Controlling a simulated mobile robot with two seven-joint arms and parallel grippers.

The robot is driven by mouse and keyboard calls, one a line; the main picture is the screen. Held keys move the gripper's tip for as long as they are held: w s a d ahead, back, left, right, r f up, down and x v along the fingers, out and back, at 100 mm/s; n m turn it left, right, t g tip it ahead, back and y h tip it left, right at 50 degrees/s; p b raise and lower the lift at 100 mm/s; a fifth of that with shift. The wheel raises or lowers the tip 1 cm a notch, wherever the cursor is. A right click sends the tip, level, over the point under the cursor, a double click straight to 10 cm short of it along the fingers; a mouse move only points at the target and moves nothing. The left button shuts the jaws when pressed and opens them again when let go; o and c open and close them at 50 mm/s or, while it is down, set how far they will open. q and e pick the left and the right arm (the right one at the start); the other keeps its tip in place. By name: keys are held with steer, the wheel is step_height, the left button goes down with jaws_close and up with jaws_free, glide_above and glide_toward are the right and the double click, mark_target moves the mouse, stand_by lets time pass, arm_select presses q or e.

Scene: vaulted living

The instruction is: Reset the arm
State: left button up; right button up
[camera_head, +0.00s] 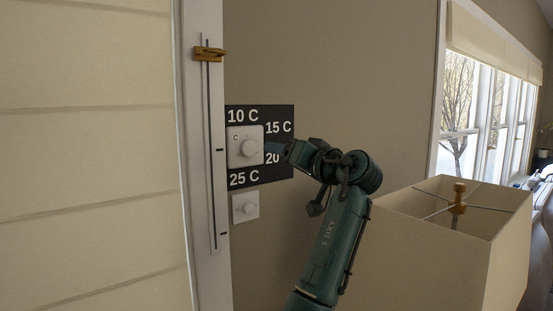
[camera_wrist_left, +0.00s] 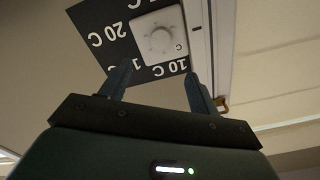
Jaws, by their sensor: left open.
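My left arm reaches up from the bottom of the head view. Its gripper (camera_head: 277,149) is just right of the thermostat dial, in front of the black temperature panel (camera_head: 278,117). The white thermostat (camera_head: 245,146) has a round knob and sits on that panel, which is marked 10 C, 15 C, 20 and 25 C. In the left wrist view, the gripper (camera_wrist_left: 158,84) is open with nothing between its fingers. The thermostat knob (camera_wrist_left: 160,40) shows beyond the fingertips, apart from them. My right gripper is not in view.
A brass slider (camera_head: 209,54) sits high on a white vertical track at the left. A lampshade (camera_head: 430,245) stands close on the right of my arm. Windows (camera_head: 485,115) are farther back.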

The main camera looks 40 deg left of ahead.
arm_select(q)
steer(key=shift+d, duration=0.1)
stand_by(0.5)
steer(key=s+d+f+m+t+h, duration=0.1)
steer(key=s+d+f+m+h, duration=0.15)
steer(key=f, duration=0.85)
steer(key=s+d+f+m+t+h, duration=0.1)
steer(key=s+f+m+h, duration=0.15)
steer(key=f, duration=0.85)
steer(key=s+d+f+m+h, duration=0.2)
steer(key=f+h, duration=0.2)
steer(key=f, duration=0.7)
steer(key=s+d+f+m+g+h, duration=0.1)
steer(key=s+d+f+h, duration=0.3)
steer(key=s, duration=0.5)
steer(key=s+d+f+m+g+h, duration=0.1)
steer(key=s+d+f+m+h, duration=0.1)
steer(key=s+d+f, duration=0.35)
steer(key=s+d+f+m+g+h, duration=0.15)
steer(key=s+f, duration=0.35)
steer(key=s, duration=0.7)
steer(key=w+d+f+t+h, duration=0.4)
steer(key=w+d+f+t, duration=0.2)
steer(key=d+t, duration=0.1)
steer(key=shift+d+p, duration=0.3)
steer(key=shift+d, duration=0.2)
